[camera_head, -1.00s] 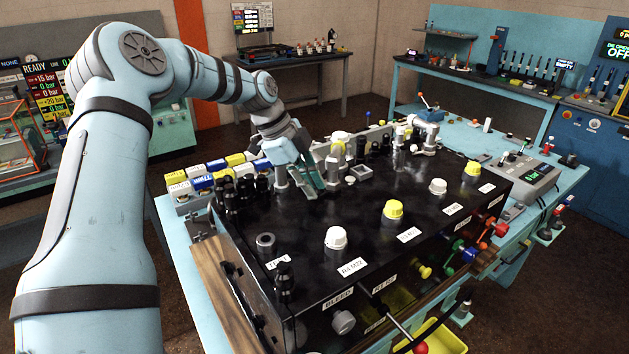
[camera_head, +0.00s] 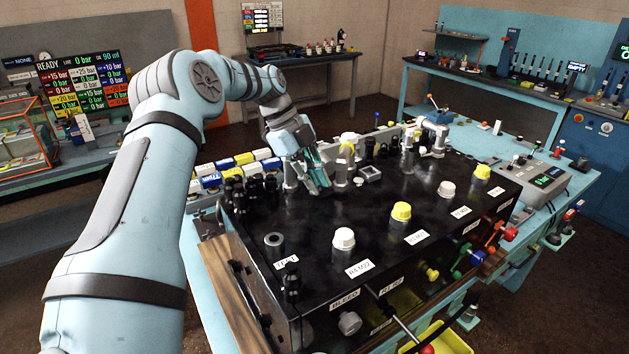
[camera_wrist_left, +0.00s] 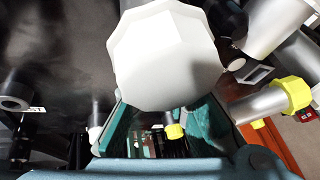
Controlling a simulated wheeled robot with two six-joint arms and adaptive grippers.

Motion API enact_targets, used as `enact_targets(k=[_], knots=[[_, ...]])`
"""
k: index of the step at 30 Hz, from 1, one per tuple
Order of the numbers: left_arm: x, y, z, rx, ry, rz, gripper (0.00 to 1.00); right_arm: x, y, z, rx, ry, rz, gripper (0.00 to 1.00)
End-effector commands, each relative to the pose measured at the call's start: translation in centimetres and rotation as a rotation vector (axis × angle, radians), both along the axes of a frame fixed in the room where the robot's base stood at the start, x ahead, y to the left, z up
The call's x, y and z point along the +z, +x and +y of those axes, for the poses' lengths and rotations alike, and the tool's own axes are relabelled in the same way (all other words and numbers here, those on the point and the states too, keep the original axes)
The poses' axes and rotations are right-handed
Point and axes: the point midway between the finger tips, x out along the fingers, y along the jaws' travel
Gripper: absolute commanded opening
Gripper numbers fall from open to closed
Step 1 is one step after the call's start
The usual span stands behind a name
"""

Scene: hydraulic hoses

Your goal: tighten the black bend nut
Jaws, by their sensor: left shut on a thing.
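My left gripper (camera_head: 318,177) reaches down over the rear part of the black bench top, beside an upright grey metal fitting (camera_head: 342,172). In the left wrist view its teal fingers (camera_wrist_left: 160,128) run up to and partly behind a large pale, many-sided piece (camera_wrist_left: 168,55). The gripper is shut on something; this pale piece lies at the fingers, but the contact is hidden. Several black fittings (camera_head: 237,193) stand left of the gripper, and other small black ones (camera_head: 370,148) stand to its right. I cannot tell which of these parts is the black bend nut. My right gripper is not in view.
White (camera_head: 343,239) and yellow (camera_head: 401,211) caps stand on the black bench top (camera_head: 340,210). Several small boxes (camera_head: 243,159) are lined up behind the black fittings. A grey control box (camera_head: 535,175) stands at the right. Yellow-ended metal fittings (camera_wrist_left: 285,97) show close beside the gripper.

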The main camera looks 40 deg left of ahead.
Motion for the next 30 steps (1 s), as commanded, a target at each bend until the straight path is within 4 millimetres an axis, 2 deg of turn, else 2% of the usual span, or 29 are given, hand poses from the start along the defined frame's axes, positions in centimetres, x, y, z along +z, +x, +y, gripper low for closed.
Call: enact_targets(k=[25, 26, 27, 30], knots=[[-0.03, 0.1, 0.13, -0.014, 0.002, -0.001, 0.0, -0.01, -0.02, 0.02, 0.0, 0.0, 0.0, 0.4], [-0.03, 0.1, 0.13, -0.014, 0.002, -0.001, 0.19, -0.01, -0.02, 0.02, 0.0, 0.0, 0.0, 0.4], [-0.03, 0.1, 0.13, -0.014, 0.002, -0.001, 0.24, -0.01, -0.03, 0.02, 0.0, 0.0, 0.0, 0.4], [-0.01, 0.09, 0.11, -0.015, 0.001, -0.002, 0.24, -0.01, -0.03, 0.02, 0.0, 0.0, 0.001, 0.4]])
